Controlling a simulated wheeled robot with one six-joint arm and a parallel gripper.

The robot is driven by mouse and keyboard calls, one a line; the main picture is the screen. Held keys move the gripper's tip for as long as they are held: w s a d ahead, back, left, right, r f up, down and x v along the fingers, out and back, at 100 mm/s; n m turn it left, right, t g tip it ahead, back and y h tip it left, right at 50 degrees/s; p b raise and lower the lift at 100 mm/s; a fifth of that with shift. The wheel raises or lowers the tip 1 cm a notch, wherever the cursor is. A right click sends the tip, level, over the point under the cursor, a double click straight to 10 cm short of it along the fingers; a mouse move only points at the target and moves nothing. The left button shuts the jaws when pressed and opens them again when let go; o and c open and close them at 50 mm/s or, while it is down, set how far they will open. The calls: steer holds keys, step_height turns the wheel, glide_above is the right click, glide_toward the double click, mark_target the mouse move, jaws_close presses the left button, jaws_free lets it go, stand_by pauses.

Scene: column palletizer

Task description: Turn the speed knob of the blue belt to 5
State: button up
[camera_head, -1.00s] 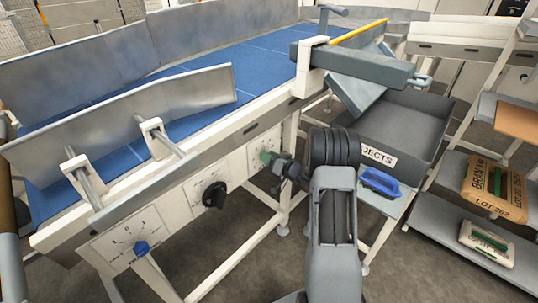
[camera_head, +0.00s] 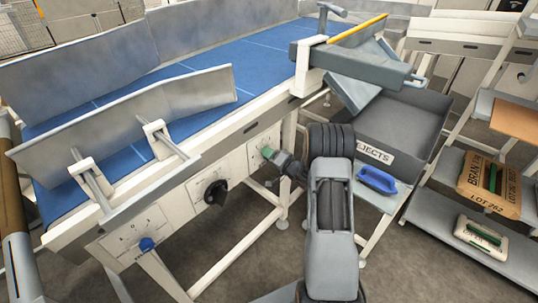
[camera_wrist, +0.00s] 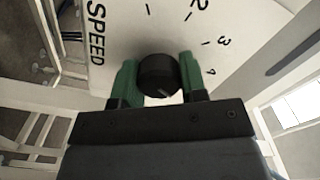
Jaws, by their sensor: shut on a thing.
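The speed dial panel (camera_wrist: 115,22) fills the top of the wrist view, with the word SPEED and the figures 2 and 3 readable. A black round knob (camera_wrist: 158,75) stands at its centre, with a small light mark near its lower edge. My gripper (camera_wrist: 159,82) is shut on this knob, one green finger on each side. In the head view my gripper (camera_head: 270,154) is at the rightmost panel (camera_head: 257,143) on the side of the blue belt (camera_head: 190,85). The knob is hidden there, and I cannot tell which figure it points to.
A larger black knob (camera_head: 215,192) and a blue knob (camera_head: 147,244) sit on panels to the left. A dark rejects bin (camera_head: 400,125) and a blue-handled object (camera_head: 377,180) are at the right. Shelves with bags (camera_head: 490,187) stand further right.

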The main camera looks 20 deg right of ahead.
stand_by(0.3)
steer(key=o, duration=0.9)
steer(key=v, duration=1.4)
steer(key=shift+a+b, duration=0.15)
steer(key=shift+b, duration=0.2)
